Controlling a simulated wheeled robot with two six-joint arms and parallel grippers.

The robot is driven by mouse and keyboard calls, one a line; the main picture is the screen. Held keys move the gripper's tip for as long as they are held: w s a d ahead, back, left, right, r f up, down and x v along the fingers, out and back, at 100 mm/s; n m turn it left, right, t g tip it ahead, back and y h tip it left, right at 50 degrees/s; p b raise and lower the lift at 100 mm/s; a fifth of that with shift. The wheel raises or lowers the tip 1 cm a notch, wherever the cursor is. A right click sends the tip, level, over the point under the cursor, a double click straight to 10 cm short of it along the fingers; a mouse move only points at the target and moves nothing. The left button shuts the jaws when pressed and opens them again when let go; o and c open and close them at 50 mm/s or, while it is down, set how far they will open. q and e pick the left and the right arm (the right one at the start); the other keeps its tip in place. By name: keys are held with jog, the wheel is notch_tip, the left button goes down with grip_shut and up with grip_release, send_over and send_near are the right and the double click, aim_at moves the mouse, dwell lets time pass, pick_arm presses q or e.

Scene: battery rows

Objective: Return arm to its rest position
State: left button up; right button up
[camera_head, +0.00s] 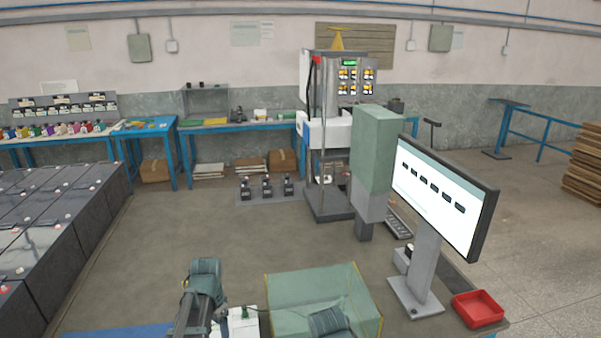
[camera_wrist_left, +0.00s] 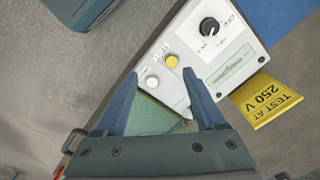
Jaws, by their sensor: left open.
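My left arm (camera_head: 205,275) comes up from the bottom edge of the head view, left of centre. My left gripper (camera_wrist_left: 161,74) shows in the left wrist view with its two blue fingers spread and nothing between them. Its fingertips lie in front of a white tester box (camera_wrist_left: 205,45) with a black knob, a yellow button and a pale button. Whether they touch it I cannot tell. The box is partly visible in the head view (camera_head: 244,324), beside my left arm. My right gripper is not visible.
A clear green yellow-edged enclosure (camera_head: 305,287) stands right of my left arm. A monitor (camera_head: 440,195), a green-grey column (camera_head: 376,145) and a red tray (camera_head: 478,309) stand further right. Battery rows (camera_head: 50,225) lie left. A yellow tag (camera_wrist_left: 266,100) hangs by the tester box. The middle worktop is largely clear.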

pick_arm(q)
jog(key=s+d+n, duration=0.2)
jog(key=s+d, duration=1.2)
jog(key=d, duration=0.5)
jog(key=shift+y, duration=0.4)
